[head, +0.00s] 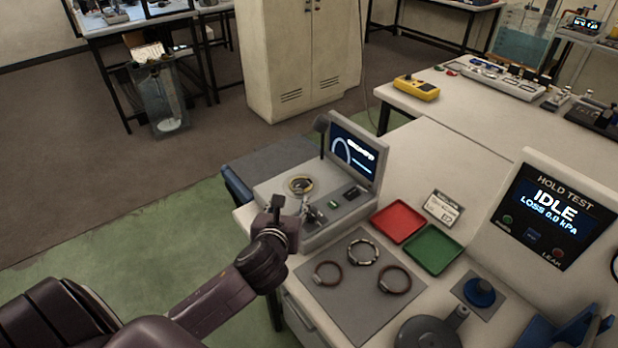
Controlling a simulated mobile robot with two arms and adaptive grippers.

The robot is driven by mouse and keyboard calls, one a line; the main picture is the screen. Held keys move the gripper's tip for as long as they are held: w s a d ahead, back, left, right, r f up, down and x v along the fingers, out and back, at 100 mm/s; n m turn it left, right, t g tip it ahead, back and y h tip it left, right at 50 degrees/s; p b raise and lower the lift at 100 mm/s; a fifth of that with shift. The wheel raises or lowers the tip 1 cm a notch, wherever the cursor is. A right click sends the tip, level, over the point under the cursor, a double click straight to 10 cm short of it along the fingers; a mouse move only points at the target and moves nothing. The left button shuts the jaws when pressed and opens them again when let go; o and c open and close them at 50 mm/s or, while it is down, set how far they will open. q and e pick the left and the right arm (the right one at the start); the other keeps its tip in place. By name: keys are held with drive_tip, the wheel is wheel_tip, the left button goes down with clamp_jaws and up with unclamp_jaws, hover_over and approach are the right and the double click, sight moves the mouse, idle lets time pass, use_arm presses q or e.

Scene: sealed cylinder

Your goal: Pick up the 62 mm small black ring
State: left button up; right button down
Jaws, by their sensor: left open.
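My left gripper (278,208) is in front of the grey test device's left side, above the bench edge. It is open and I see nothing held in it. A small dark ring with a yellowish inside (300,185) lies on the device's top, just beyond and right of the gripper. On a grey mat (350,308) lie a small dark reddish-brown ring (327,273), a lighter metallic-looking ring (362,252) and another dark reddish-brown ring (395,279). They lie apart, to the right of my gripper. I cannot tell which ring is the 62 mm one. My right gripper is not in view.
The device's raised screen (355,155) stands behind the ring. A red tray (398,222) and a green tray (433,250) lie right of the device. A hold-test panel (546,215) reads IDLE. A blue knob (480,292) and a dark round object (428,334) stand at front right.

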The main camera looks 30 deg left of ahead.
sight(299, 190)
use_arm(q)
drive_tip(key=shift+w+a, duration=0.15)
drive_tip(key=shift+x, duration=1.15)
drive_tip(key=x, duration=0.4)
drive_tip(key=shift+w+d, duration=0.15)
drive_tip(key=shift+d, duration=0.2)
drive_tip(key=shift+w+a+f, duration=0.15)
drive_tip(key=shift+w+f, duration=0.05)
drive_tip(key=shift+w, duration=0.15)
drive_tip(key=c, duration=1)
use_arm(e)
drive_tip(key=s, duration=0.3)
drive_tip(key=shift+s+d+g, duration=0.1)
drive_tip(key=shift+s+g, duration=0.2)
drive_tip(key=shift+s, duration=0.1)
